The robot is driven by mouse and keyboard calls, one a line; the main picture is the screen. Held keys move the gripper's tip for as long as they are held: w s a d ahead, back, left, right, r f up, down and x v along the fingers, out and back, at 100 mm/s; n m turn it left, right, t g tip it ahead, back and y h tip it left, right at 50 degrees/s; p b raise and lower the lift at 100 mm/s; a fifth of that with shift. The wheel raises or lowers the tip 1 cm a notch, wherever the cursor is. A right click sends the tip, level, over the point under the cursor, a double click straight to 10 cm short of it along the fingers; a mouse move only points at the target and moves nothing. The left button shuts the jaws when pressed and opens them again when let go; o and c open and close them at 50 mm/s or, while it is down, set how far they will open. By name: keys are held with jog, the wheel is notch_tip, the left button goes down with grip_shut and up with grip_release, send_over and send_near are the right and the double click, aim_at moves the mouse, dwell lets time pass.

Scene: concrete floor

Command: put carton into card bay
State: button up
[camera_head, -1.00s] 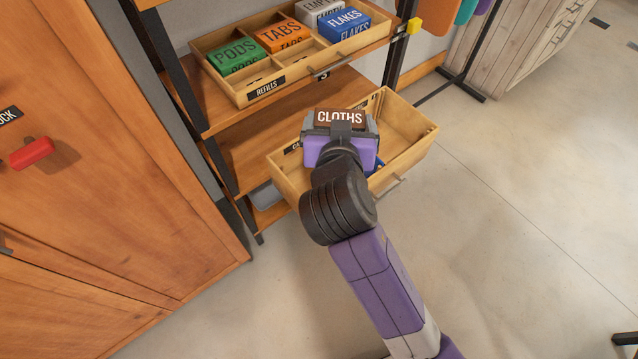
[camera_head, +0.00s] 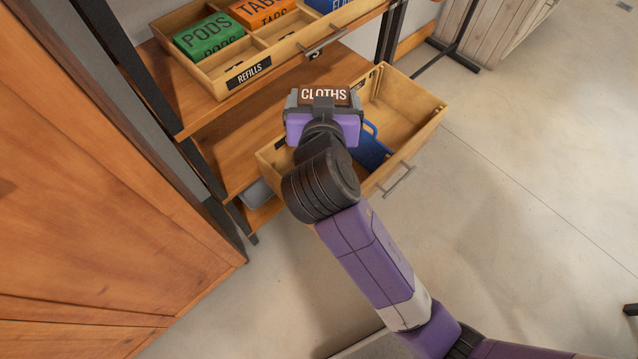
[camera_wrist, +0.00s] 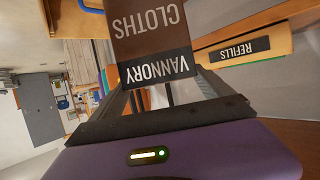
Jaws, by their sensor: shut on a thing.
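A brown carton marked CLOTHS (camera_head: 338,94) is held by my gripper (camera_head: 324,100), which is shut on it. The carton also shows in the wrist view (camera_wrist: 150,35), with VANNORY on its lower face. In the head view, my gripper and the carton appear over the left part of an open wooden drawer (camera_head: 425,128). My gripper and arm hide much of the drawer's left side. Its left front label is mostly covered, so I cannot read which bay is which.
A blue item (camera_head: 370,150) lies in the drawer, partly hidden by my arm. Above is the REFILLS tray (camera_head: 210,85) with a green PODS box (camera_head: 207,40) and an orange TABS box (camera_head: 262,12). A dark shelf post (camera_head: 135,65) stands left. Floor at right is clear.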

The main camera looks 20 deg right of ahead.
notch_tip(320, 180, down, 22)
jog(key=b, duration=0.4)
jog(key=shift+w+f+b, duration=0.2)
jog(key=shift+w+b, duration=0.05)
jog(key=shift+b, duration=0.05)
jog(key=shift+f+b, duration=0.6)
jog(key=shift+b, duration=0.15)
jog(key=o, duration=1.5)
jog(key=shift+r, duration=0.1)
jog(key=p+v, duration=0.1)
jog(key=v, duration=1.1)
jog(key=shift+r+p, duration=0.3)
jog(key=shift+r, duration=0.15)
